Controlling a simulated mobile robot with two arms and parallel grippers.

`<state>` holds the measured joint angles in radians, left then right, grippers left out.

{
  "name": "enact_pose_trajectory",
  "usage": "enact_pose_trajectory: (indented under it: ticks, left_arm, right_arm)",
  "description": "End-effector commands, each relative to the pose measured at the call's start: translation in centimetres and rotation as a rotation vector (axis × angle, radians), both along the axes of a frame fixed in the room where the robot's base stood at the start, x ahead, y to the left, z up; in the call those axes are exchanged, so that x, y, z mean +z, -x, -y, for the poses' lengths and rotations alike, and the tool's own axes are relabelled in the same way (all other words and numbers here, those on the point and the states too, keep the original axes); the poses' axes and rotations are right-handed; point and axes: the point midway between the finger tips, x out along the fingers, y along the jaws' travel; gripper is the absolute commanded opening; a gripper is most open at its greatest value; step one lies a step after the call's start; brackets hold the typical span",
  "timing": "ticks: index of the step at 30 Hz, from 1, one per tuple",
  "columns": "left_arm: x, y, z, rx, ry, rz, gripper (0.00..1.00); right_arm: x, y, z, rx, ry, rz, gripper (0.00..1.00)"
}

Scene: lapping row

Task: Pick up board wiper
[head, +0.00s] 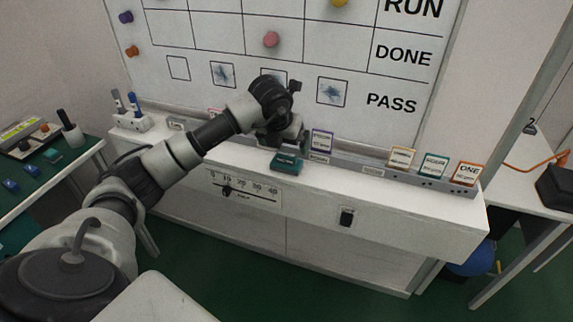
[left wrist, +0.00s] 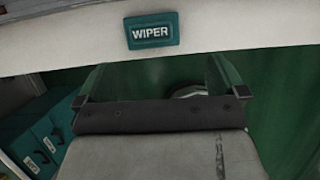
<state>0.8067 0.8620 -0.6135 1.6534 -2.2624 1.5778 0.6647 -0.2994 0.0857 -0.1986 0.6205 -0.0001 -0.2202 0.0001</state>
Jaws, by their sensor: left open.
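The board wiper (head: 286,163) is a small teal block lying on the white ledge below the whiteboard, near the ledge's front edge. In the left wrist view the wiper (left wrist: 152,30) shows its "WIPER" label at the top, beyond my fingers. My left gripper (head: 290,138) is just above and behind the wiper in the head view. It is open and empty, and its two fingers (left wrist: 162,95) stand wide apart in the left wrist view. I see no contact with the wiper. My right gripper is not in view.
The whiteboard (head: 405,52) rises behind the white ledge (head: 345,184). Several labelled cards, including an orange one (head: 467,174), stand along its tray to the right. A pen holder (head: 132,122) stands at the ledge's left end. A green-topped table (head: 72,172) is at left.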

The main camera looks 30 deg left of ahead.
Motion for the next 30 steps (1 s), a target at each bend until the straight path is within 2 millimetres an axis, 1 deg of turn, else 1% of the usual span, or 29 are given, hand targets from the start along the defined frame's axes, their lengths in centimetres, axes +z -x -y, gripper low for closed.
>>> enact_pose_trajectory:
  ticks: [2,9,17,21,24,27,30]
  left_arm:
    - [-0.3,-0.1,-0.7,0.019,-0.029,-0.006,1.0]
    - [-3.7,-1.5,-1.1,0.021,-0.029,-0.007,1.0]
    - [-5.7,-2.3,-1.3,0.02,-0.029,-0.007,1.0]
    - [-7.8,-3.0,-1.6,0.019,-0.028,-0.008,1.0]
    - [-9.0,-3.5,-1.7,0.018,-0.028,-0.006,1.0]
    - [-9.5,-3.7,-1.8,0.019,-0.03,-0.005,1.0]
    - [-9.6,-3.8,-1.9,0.018,-0.029,-0.004,1.0]
  right_arm:
    - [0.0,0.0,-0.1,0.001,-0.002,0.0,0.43]
    - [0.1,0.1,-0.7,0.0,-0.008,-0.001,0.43]
    - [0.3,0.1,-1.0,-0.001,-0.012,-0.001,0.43]
    - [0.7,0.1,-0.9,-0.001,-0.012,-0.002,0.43]
    - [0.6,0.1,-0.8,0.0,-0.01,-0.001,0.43]
    - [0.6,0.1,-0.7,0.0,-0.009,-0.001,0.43]
    - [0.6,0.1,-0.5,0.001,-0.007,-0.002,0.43]
